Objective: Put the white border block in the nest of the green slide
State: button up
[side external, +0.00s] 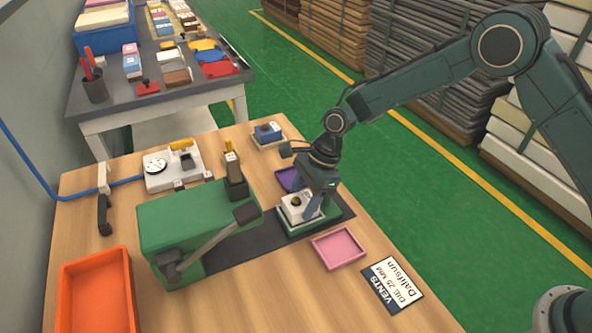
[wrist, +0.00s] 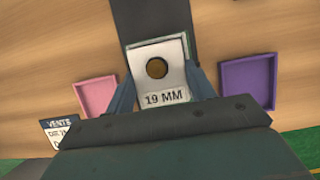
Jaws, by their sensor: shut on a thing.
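The white border block (side external: 291,208) is a pale square piece with a round brown centre. In the wrist view the block (wrist: 171,82) carries the label "19 MM". My gripper (side external: 308,203) is shut on it, one finger at each side, pointing down. The green slide (side external: 291,231) lies under and around the block at the end of a dark track. A little of the slide's edge shows past the block in the wrist view. The block is at or just above the nest. The nest floor is hidden, so I cannot tell whether it is fully seated.
A pink tray (side external: 338,249) and a purple tray (side external: 287,179) flank the slide. A green press (side external: 190,225) with a lever stands to the left. A blue-topped block (side external: 267,133) sits behind. A label card (side external: 392,284) and an orange bin (side external: 96,295) lie on the table.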

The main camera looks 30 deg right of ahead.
jog(key=o, duration=1)
jog(key=v, duration=1.2)
jog(key=shift+r, duration=0.1)
jog(key=shift+r, duration=0.1)
